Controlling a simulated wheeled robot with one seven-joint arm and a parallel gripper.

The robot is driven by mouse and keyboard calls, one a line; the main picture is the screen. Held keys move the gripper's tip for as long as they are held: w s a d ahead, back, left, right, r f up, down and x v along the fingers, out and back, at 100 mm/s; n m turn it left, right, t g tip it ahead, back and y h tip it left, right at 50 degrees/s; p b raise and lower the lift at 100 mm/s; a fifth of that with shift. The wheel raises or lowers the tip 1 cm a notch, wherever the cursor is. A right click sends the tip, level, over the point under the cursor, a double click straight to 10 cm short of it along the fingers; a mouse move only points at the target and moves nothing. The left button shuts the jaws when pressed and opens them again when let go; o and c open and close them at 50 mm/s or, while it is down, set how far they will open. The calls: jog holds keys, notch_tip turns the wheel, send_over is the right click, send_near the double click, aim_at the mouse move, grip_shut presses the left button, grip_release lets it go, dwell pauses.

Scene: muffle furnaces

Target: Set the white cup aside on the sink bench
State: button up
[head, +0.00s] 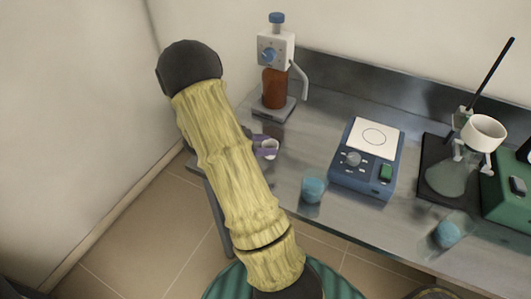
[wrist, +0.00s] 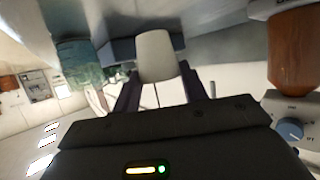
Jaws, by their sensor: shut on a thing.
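A small white cup (head: 270,149) shows in the head view at the left end of the steel bench (head: 286,215). In the wrist view the white cup (wrist: 155,55) sits between the two dark fingers. My gripper (head: 263,145) is shut on the cup; it also shows in the wrist view (wrist: 158,90). My arm hides part of the gripper and the bench's left edge in the head view. I cannot tell whether the cup touches the bench top.
A brown bottle with a dispenser (head: 274,87) stands behind the cup. A blue beaker (head: 313,190) and a blue hotplate (head: 367,158) are to the right. Bare steel lies between bottle and beaker.

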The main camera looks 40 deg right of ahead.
jog(key=shift+f, duration=1.85)
jog(key=shift+f, duration=0.1)
jog(key=o, duration=1)
jog(key=shift+f, duration=0.1)
jog(key=shift+r, duration=0.25)
jog(key=v, duration=1.2)
jog(key=shift+b, duration=0.35)
